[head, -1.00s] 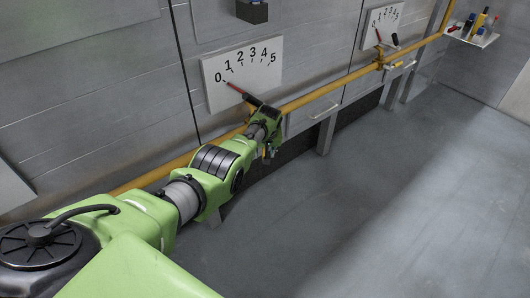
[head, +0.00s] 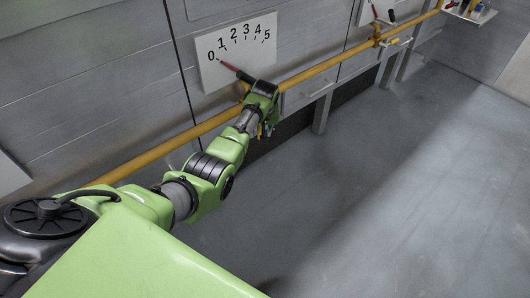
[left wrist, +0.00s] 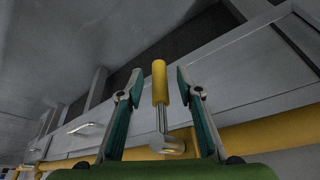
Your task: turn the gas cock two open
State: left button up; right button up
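A yellow-gripped cock handle (left wrist: 160,84) with a metal stem stands in the left wrist view, in front of the yellow pipe (left wrist: 255,133). In the head view my left wrist hides this cock below the near numbered panel (head: 228,72). Its red and black pointer (head: 236,72) is at 0. A second cock (head: 378,40) is farther along the pipe. I cannot tell which is numbered two. My right gripper is out of view.
The yellow pipe (head: 330,66) runs along the grey wall. Drawer or cabinet fronts with a metal handle (left wrist: 87,128) lie beyond the gripper. The grey floor (head: 400,180) is clear.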

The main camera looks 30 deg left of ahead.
pick_arm(q)
jog(key=s+d, duration=0.6)
jog(key=s, duration=0.2)
jog(key=shift+s+d, duration=0.2)
jog(key=shift+d, duration=0.1)
dwell(0.4)
